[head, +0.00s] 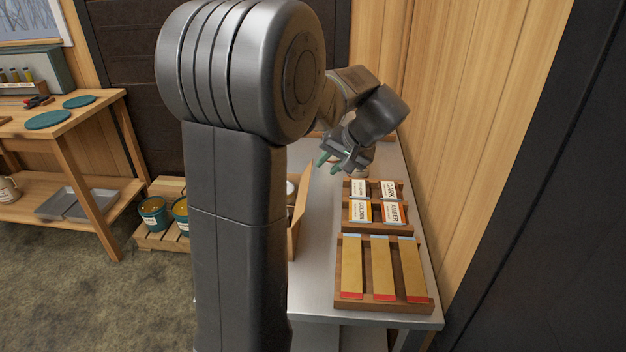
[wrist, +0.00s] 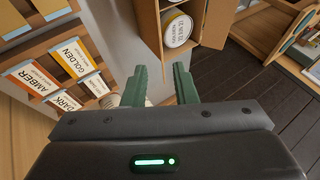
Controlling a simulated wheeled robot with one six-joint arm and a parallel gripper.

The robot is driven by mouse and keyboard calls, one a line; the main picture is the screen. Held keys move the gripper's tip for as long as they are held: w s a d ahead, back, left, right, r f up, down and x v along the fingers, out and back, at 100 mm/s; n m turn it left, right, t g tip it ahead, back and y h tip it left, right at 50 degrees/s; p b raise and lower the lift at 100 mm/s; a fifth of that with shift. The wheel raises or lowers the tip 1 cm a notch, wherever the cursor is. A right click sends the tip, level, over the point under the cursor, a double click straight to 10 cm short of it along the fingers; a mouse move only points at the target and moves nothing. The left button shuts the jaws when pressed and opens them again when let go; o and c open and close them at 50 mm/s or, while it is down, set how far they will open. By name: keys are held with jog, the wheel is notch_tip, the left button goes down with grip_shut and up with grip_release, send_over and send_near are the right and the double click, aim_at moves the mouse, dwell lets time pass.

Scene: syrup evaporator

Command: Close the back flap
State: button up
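A cardboard box (head: 293,240) stands on the metal counter, mostly hidden behind my arm in the head view. One flap (head: 301,197) stands raised on its right side. In the wrist view the open box (wrist: 215,22) is at the top, with upright panels on both sides of a white round lid with a label (wrist: 179,29). I cannot tell which panel is the back flap. My gripper (head: 329,164) is above the counter, to the right of and beyond the visible flap. In the wrist view its green fingers (wrist: 160,82) are apart and empty, short of the box.
Wooden racks with label cards (head: 375,205) and yellow strips (head: 381,268) lie on the counter (head: 315,275) to the right, against the wood wall. A wooden table (head: 75,110) and a crate of cans (head: 160,238) are at left. Floor between is clear.

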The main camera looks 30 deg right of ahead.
aim_at(308, 183)
jog(key=p+x, duration=0.1)
jog(key=x, duration=1.1)
jog(key=shift+w+f, duration=0.15)
jog(key=shift+f, duration=0.05)
grip_shut()
